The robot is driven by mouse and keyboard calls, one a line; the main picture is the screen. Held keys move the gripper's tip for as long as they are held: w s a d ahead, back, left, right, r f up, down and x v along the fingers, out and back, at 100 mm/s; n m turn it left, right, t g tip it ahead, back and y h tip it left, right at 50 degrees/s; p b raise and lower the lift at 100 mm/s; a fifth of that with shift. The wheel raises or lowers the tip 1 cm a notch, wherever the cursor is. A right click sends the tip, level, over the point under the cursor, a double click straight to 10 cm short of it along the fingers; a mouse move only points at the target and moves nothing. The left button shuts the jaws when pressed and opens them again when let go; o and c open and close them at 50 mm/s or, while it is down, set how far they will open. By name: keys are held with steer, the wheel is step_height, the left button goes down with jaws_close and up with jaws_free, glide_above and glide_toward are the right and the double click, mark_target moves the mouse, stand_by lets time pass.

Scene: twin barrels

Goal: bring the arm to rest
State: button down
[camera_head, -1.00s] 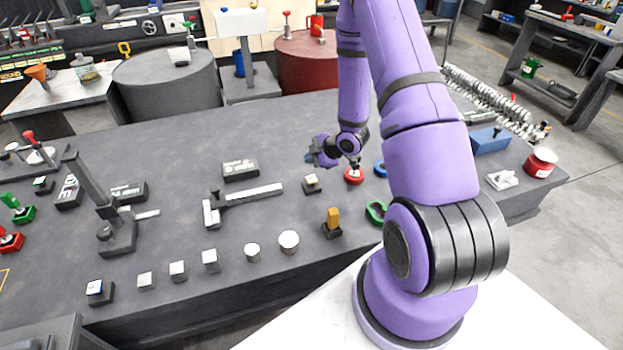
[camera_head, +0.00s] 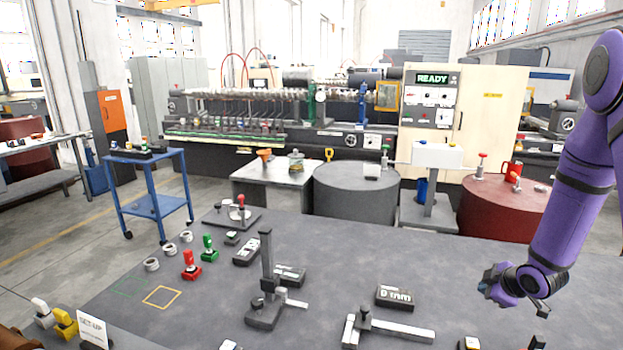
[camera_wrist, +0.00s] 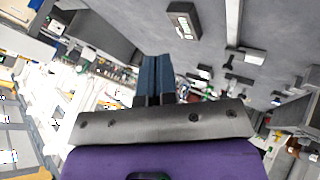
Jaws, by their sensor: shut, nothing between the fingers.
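My purple arm (camera_head: 570,215) comes down from the upper right in the head view, bent at the wrist. My gripper (camera_head: 485,284) hangs over the right part of the grey worktable (camera_head: 320,258), pointing left. In the wrist view the two dark blue fingers of my gripper (camera_wrist: 157,62) lie side by side with no gap to see. They are shut with nothing held. The gripper looks to be apart from the things on the table.
A black "0 mm" block (camera_head: 395,297) and a caliper (camera_head: 390,329) lie left of my gripper. A height gauge (camera_head: 267,290) stands further left. Behind the table stand a grey barrel (camera_head: 345,197) and a red barrel (camera_head: 500,212). Bare tabletop lies between the blocks and the barrels.

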steer(key=s+a+r+m+h, duration=0.2)
steer(key=s+r+m, duration=0.15)
steer(key=r, duration=0.75)
steer(key=s+a+r+m+h, duration=0.1)
steer(key=s+a+r+m, duration=0.25)
steer(key=r, duration=0.85)
steer(key=s+a+r+m+g, duration=0.1)
steer(key=s+a+r, duration=0.2)
steer(key=s, duration=0.4)
steer(key=s+a+r+m+g+y, duration=0.1)
steer(key=s+a+r, duration=0.3)
steer(key=s, duration=0.4)
steer(key=s+a+r+m, duration=0.3)
steer(key=s+r, duration=0.1)
steer(key=s, duration=0.4)
steer(key=shift+s+a+g+y, duration=0.2)
steer(key=shift+s+g+y, duration=0.05)
steer(key=shift+g+y, duration=0.15)
